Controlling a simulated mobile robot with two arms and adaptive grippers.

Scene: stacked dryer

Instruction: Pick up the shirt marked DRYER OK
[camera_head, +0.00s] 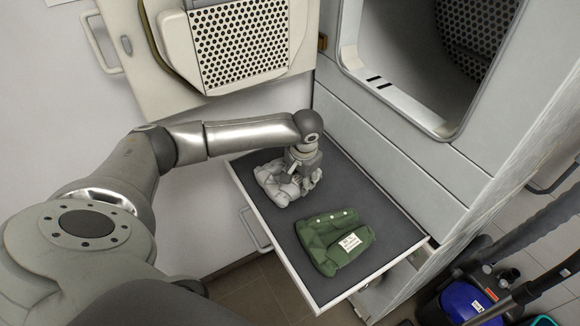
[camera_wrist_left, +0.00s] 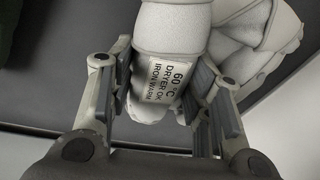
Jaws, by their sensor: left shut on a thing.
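A white-grey folded shirt (camera_head: 274,182) lies on the pull-out shelf (camera_head: 285,222), toward its far left end. In the left wrist view the shirt (camera_wrist_left: 172,28) carries a label (camera_wrist_left: 166,82) reading "60 °C DRYER OK IRON WARM". My left gripper (camera_head: 303,180) reaches down onto this shirt from above. In the left wrist view its fingers (camera_wrist_left: 160,92) stand on both sides of the labelled fold and are shut on it. A green folded shirt (camera_head: 335,240) with a white label lies on the near right part of the shelf, apart from the gripper. My right gripper is not in view.
The open dryer drum (camera_head: 415,60) is above the shelf at the right. Its door (camera_head: 240,45) hangs open at the upper left, above my forearm. A blue vacuum cleaner (camera_head: 465,302) stands on the floor at the lower right.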

